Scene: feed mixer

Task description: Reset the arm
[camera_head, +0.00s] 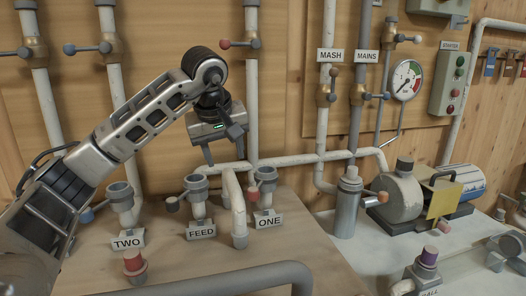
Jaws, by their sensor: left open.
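My left arm comes in from the left side of the head camera view, raised and bent at the elbow, with its gripper hanging down in front of the wooden wall. My left gripper (225,158) is open, with nothing seen between its fingers. It hangs above and behind the valve marked FEED (197,205), apart from it in the picture, and beside the upright white pipe (251,100). The valves marked TWO (122,200) and ONE (267,190) stand on either side of FEED. My right gripper is not in view.
A round gauge (406,80) and a STARTER box (451,83) are at the right. A pump with a motor (405,190) stands on the bench. A red knob (134,262) is at the front left.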

